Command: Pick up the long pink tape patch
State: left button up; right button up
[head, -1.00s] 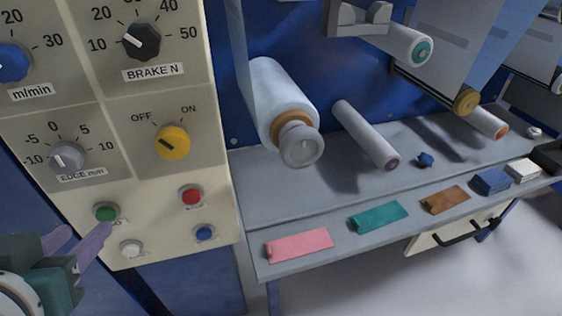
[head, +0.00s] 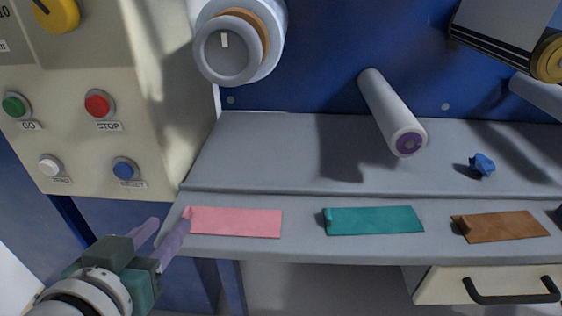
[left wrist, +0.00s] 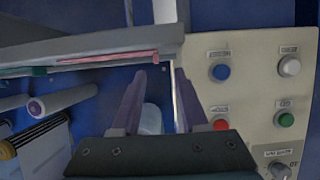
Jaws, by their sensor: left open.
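The long pink tape patch (head: 235,222) lies flat on the front ledge of the grey shelf, with a small raised tab at its left end. In the left wrist view the pink patch (left wrist: 108,59) shows edge-on as a thin strip. My left gripper (head: 170,233) is open and empty, its purple fingers just left of the patch's tab end. In the head view one fingertip overlaps the tab; I cannot tell whether they touch. The left wrist view shows the two fingers (left wrist: 158,82) apart with nothing between them. My right gripper is not in view.
A teal patch (head: 375,220) and a brown patch (head: 502,226) lie further right on the ledge. A control panel (head: 150,100) with buttons stands at the left. Rollers (head: 392,112) stick out above the shelf (head: 270,150). A blue lump (head: 482,165) sits on it.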

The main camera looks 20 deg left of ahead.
aim_at(187, 210)
pick_arm(q)
jog(key=shift+w+f, duration=0.25)
jog(key=shift+w, duration=0.35)
jog(key=b+x, duration=0.1)
jog(key=x, duration=0.3)
jog(key=shift+w, duration=0.35)
jog(key=shift+s, duration=0.1)
grip_shut()
